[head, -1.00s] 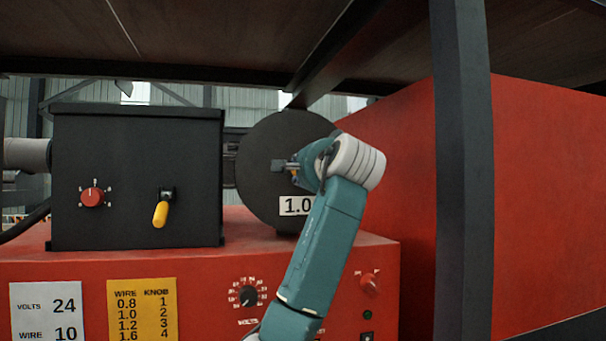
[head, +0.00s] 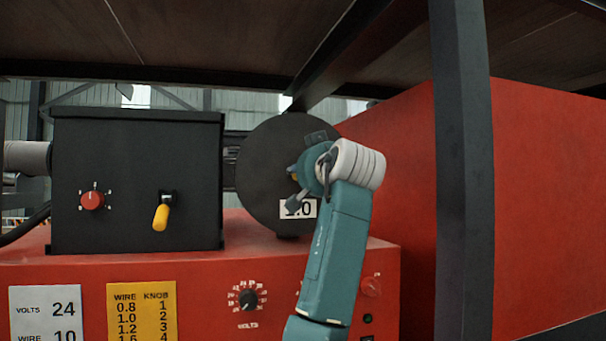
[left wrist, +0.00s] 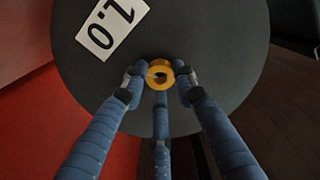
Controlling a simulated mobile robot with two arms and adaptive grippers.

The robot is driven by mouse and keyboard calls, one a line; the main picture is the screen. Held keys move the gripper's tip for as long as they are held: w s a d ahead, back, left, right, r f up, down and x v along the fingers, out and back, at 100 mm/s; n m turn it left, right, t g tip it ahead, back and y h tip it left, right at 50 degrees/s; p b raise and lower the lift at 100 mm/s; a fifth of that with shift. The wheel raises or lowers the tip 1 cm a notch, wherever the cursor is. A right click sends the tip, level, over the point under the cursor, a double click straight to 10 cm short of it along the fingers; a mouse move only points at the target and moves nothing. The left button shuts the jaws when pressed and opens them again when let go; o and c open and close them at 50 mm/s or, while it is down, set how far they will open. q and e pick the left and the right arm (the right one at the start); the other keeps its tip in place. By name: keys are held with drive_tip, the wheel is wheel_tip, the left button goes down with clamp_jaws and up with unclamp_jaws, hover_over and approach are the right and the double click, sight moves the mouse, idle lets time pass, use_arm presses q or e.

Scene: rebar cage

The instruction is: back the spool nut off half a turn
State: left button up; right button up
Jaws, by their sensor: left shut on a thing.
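The spool (head: 262,160) is a large dark disc with a white "1.0" label, standing upright on the red machine. The spool nut (left wrist: 167,83) is a small yellow ring at its centre. In the left wrist view, the blue-sleeved fingers of my left gripper (left wrist: 160,77) close around the nut from both sides and below. In the head view my left gripper (head: 300,175) is at the spool's face and mostly covers the nut. The label (left wrist: 112,28) appears tilted and almost upside down in the wrist view. My right gripper is not in view.
A black box (head: 130,190) with a red knob (head: 92,200) and a yellow lever (head: 161,216) stands left of the spool. A dark shelf (head: 200,40) hangs overhead.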

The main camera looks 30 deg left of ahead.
use_arm(q)
drive_tip(key=shift+w+f+n, duration=0.1)
drive_tip(key=shift+f+n, duration=0.2)
drive_tip(key=shift+n, duration=0.1)
drive_tip(key=o, duration=1.1)
drive_tip(key=shift+o, duration=0.2)
drive_tip(key=v, duration=1.2)
drive_tip(key=shift+r, duration=0.15)
